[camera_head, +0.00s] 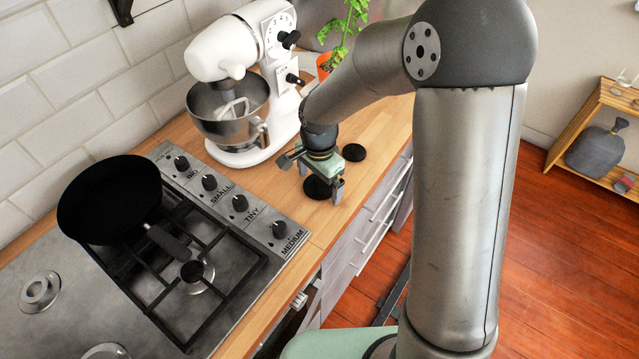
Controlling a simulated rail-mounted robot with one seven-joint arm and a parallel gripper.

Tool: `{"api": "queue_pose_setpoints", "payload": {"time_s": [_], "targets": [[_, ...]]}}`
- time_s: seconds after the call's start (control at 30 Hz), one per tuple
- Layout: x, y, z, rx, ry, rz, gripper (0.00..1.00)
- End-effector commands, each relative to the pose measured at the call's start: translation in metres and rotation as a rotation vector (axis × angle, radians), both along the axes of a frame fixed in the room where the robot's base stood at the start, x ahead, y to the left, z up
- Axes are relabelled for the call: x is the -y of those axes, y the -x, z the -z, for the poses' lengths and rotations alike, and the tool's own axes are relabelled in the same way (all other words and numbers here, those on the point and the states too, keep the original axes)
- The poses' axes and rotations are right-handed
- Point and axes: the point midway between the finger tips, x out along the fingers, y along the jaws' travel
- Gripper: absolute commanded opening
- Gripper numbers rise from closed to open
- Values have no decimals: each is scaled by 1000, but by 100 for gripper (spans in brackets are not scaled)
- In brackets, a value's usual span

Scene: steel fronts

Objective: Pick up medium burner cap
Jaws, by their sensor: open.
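Two black round caps lie flat on the wooden counter. The nearer, larger cap (317,188) is under my gripper (321,183), partly hidden by it. My gripper is open and points down, with its fingers over or around this cap; I cannot tell whether they touch it. The smaller cap (354,152) lies just behind and to the right of the gripper. No size label shows on either cap.
A white stand mixer (262,60) with a steel bowl (228,108) stands left of my gripper. A potted plant (326,66) is behind. The gas hob (75,285) at left holds a black frying pan (108,198). The counter's front edge is close on the right.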

Motion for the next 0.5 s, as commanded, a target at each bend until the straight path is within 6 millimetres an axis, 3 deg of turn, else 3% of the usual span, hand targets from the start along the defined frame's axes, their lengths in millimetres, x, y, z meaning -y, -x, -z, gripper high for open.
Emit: {"api": "queue_pose_setpoints", "payload": {"time_s": [0.1,0.3,0.5], "targets": [[0,0,0,0,0,0,97],[0,0,0,0,0,0,47],[0,0,-1,1,-1,0,47]]}}
